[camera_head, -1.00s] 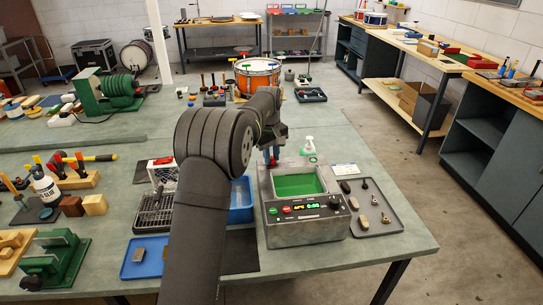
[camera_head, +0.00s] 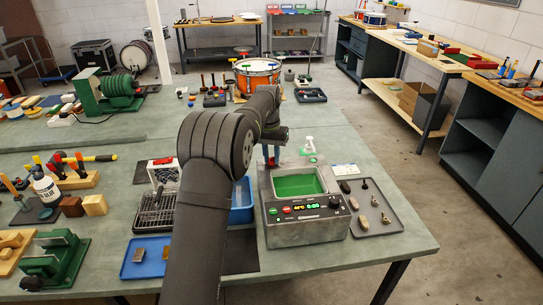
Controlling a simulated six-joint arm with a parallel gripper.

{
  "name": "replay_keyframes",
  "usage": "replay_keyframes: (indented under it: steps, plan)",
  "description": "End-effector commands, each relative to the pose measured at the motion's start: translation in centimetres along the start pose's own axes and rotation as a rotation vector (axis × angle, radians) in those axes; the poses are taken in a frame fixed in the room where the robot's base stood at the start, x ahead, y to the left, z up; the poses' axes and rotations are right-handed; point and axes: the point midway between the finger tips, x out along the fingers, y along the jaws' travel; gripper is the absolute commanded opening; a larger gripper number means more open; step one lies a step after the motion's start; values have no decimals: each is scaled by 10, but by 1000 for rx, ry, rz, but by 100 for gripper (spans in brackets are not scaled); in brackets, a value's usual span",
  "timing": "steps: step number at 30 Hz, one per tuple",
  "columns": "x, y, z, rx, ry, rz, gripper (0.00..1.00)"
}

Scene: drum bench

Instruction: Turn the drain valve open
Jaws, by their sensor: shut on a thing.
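The ultrasonic cleaner (camera_head: 307,231), a grey box with a green-filled basin (camera_head: 299,185) and a front panel of buttons and a lit display, stands near the right end of the bench. My gripper (camera_head: 271,160) points down at its back left corner. It is shut on a small red part, which I take to be the drain valve's handle (camera_head: 272,163). The handle is tiny in this view and partly covered by the fingers, so its exact angle cannot be told. The valve body is hidden.
A grey tray (camera_head: 388,222) with small metal parts lies right of the cleaner. A white-topped bottle (camera_head: 309,146) stands behind it. A blue bin (camera_head: 242,200) is on its left, partly behind my arm. A blue tray (camera_head: 148,267) lies front left.

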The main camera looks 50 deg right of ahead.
Motion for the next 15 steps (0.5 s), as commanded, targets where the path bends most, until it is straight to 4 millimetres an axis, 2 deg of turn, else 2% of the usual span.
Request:
replay_keyframes:
  steps: [6, 15]
  plan:
    - [-2, 0, -1, 197, -9, -1, 0]
    - [-1, 0, -1, 405, -23, -1, 0]
